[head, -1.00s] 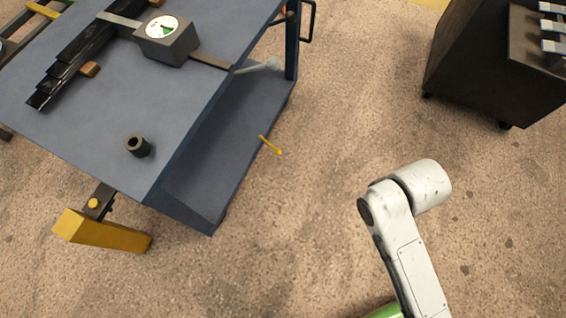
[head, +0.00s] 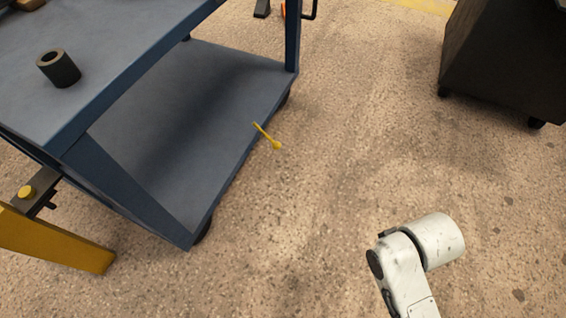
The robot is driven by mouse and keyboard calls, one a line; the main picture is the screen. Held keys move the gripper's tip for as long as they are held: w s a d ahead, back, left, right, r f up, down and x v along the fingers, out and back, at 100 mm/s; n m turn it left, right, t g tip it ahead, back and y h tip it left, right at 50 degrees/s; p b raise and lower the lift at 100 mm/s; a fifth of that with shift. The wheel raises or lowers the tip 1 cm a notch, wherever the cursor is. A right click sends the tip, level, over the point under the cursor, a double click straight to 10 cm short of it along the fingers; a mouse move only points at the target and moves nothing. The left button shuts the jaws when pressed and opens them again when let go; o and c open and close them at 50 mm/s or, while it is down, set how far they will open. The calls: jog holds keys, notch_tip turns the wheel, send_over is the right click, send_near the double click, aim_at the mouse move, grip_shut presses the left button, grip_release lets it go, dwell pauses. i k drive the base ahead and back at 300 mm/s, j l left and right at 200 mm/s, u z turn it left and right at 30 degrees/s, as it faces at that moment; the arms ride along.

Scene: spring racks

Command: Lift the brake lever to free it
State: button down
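A small yellow lever (head: 266,136) with a rounded end sticks out beside the lower shelf of the blue cart (head: 185,115), low near the floor. It is the only lever-like part I see there, and it slants down to the right in the picture. Where it joins the cart is too small to tell. My white arm (head: 410,265) shows at the lower right, over bare floor and well apart from the lever. My gripper is not in view.
A dark hollow cylinder (head: 58,68) stands on the cart's top. A yellow beam with a dark bracket (head: 55,240) is at the lower left. A black cabinet on casters (head: 505,65) stands at the upper right. The speckled floor between is clear.

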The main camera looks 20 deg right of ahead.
aim_at(276, 145)
jog(key=i+l+u, duration=0.3)
jog(key=i+l, duration=0.35)
jog(key=i, duration=0.15)
